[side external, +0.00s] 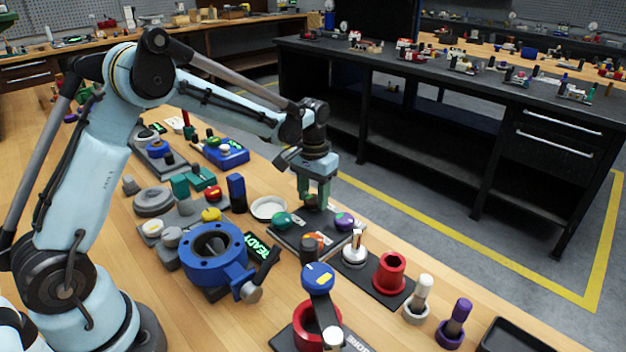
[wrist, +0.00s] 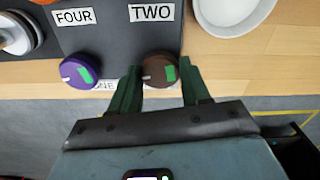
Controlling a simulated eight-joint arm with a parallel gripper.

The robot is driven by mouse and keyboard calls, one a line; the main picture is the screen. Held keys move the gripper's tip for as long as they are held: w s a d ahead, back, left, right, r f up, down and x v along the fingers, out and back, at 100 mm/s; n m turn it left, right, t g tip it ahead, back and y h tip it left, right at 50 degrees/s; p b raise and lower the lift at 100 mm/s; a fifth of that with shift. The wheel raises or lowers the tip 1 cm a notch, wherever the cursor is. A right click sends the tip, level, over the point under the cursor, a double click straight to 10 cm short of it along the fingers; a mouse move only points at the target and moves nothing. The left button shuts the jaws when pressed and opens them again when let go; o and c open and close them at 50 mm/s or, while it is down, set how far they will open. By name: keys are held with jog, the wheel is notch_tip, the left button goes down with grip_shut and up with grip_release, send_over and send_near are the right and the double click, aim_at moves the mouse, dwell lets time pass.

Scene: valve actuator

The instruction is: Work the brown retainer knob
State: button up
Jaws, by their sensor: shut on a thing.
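The brown retainer knob (wrist: 160,70) is round, with a green patch on its face and a light mark at its left. It sits at the edge of a dark panel (wrist: 108,38), near the TWO label. My gripper (wrist: 161,66) has its green fingers on both sides of the knob, shut on it. In the side external view, my gripper (side external: 313,198) points down over the panel's far side, and the brown knob (side external: 313,203) shows only partly between the fingers. A purple knob (wrist: 80,71) stands left of the fingers in the wrist view.
A green knob (side external: 282,220) and an orange knob (side external: 313,241) share the panel. A white dish (side external: 268,208) lies beside it. A blue flanged valve body (side external: 213,250) and a red spool (side external: 390,272) stand nearby on the crowded wooden bench.

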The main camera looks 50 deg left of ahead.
aim_at(312, 201)
jog(key=o, duration=1.1)
jog(key=shift+c, duration=0.2)
notch_tip(312, 201, up, 12)
jog(key=shift+s+r, duration=0.1)
jog(key=shift+r, duration=0.05)
jog(key=s+d+m+t, duration=0.1)
jog(key=s+d+t, duration=0.1)
jog(key=s, duration=0.7)
jog(key=s+d+f+t, duration=0.1)
jog(key=s+d+t, duration=0.1)
jog(key=s+t, duration=0.3)
jog(key=s, duration=0.4)
jog(key=shift+d+f+m, duration=0.15)
jog(key=shift+d+m, duration=0.2)
jog(key=shift+m, duration=0.05)
